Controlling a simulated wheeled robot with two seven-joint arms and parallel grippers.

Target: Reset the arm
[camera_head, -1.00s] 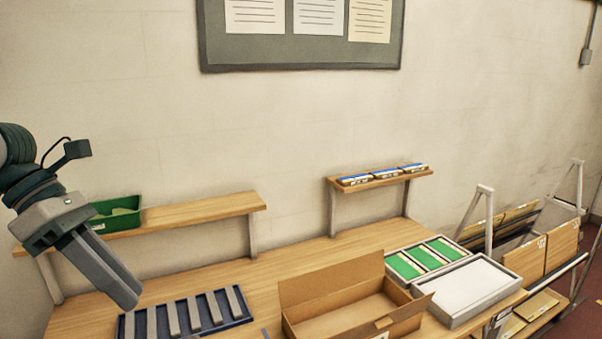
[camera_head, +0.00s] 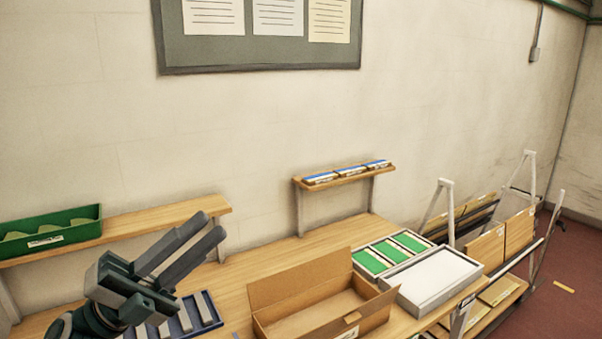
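My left gripper (camera_head: 205,240) comes in at the lower left of the head view. Its two grey fingers point up and to the right, with a gap between them and nothing held. It shows in front of the wooden table (camera_head: 236,285) and overlaps the blue tray of grey bars (camera_head: 207,313) and the left shelf's right end. My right gripper is not in view.
An open cardboard box (camera_head: 318,320) stands mid-table, beside a white-topped tray (camera_head: 436,277) and a tray of green panels (camera_head: 371,262). A green bin (camera_head: 75,233) sits on the left shelf (camera_head: 150,219). A cart with boards (camera_head: 486,247) stands at right.

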